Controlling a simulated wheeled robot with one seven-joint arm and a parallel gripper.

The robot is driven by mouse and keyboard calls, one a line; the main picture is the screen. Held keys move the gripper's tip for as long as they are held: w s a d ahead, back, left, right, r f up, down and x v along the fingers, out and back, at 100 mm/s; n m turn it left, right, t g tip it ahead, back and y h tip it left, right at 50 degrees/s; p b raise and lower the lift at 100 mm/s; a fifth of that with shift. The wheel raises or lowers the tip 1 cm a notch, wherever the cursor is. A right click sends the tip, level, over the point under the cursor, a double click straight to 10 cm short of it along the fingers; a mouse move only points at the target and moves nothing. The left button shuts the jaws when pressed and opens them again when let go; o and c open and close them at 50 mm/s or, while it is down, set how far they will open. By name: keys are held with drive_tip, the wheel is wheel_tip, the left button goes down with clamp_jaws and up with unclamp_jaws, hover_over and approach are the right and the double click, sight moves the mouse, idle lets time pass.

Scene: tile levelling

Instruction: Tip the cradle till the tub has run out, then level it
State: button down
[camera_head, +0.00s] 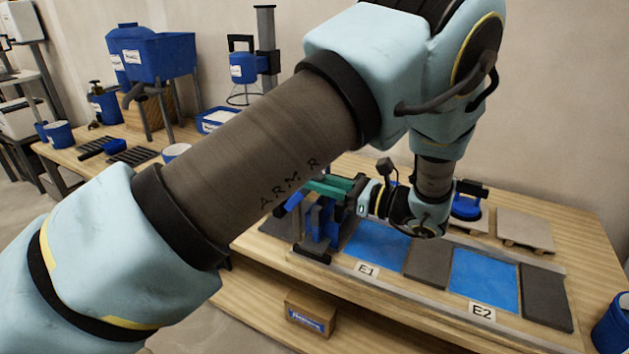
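My gripper (364,196) points left from my wrist, over the near bench. It meets the right side of a blue frame (318,222) with a green part (330,186) on top, possibly the cradle. My fingertips are too small and dark to tell whether they are open, shut or touching it. My forearm hides the frame's upper left, and I cannot make out a tub in it. A blue tub (243,68) also sits in a black holder on a post stand at the back, upright. I cannot tell whether that is the task's tub.
Blue panels marked E1 (378,243) and E2 (485,279) lie between grey tiles (429,262) on the near bench. A blue-handled tool (466,205) stands behind them. A carton (311,312) sits on the lower shelf. A blue hopper (160,57) stands at the back left.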

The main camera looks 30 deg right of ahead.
drive_tip(key=shift+s+d+f+t+y, duration=0.25)
drive_tip(key=shift+s+f+t+y, duration=0.05)
drive_tip(key=shift+s+f+t, duration=0.2)
drive_tip(key=shift+f+b, duration=0.1)
drive_tip(key=shift+b, duration=0.2)
drive_tip(key=c, duration=0.7)
unclamp_jaws()
drive_tip(key=b+v, duration=0.2)
drive_tip(key=v, duration=0.8)
drive_tip(key=shift+s+d+f, duration=0.1)
drive_tip(key=shift+s+d, duration=0.05)
drive_tip(key=shift+s, duration=0.2)
